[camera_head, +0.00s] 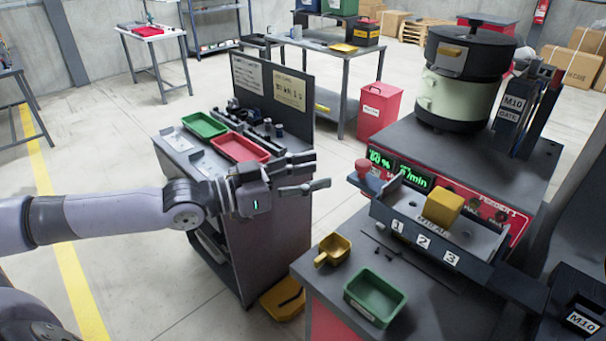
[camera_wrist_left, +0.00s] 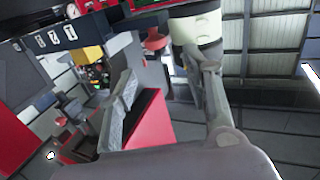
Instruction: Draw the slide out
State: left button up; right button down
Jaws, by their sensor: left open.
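The numbered tray (camera_head: 410,215), which looks like the slide, is grey with labels 1, 2 and 3 on its front. It sits at the front of the feeder's red panel, and a yellow block (camera_head: 442,206) rests on it. A red knob (camera_head: 363,167) stands by the tray's left end; it also shows in the wrist view (camera_wrist_left: 155,40). I cannot tell whether the knob belongs to the slide. My left gripper (camera_head: 314,172) is open and empty, left of the knob and apart from it. Its two grey fingers show in the wrist view (camera_wrist_left: 165,100). My right gripper is not seen.
The bowl feeder (camera_head: 455,95) stands behind the panel. A yellow scoop (camera_head: 334,249) and green bin (camera_head: 375,297) lie on the bench in front. A side cart (camera_head: 270,230) carries a green tray (camera_head: 204,126) and a red tray (camera_head: 240,147) behind my left arm.

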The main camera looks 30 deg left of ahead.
pick_arm(q)
jog(key=shift+s+a, duration=0.4)
jog(key=shift+s, duration=0.1)
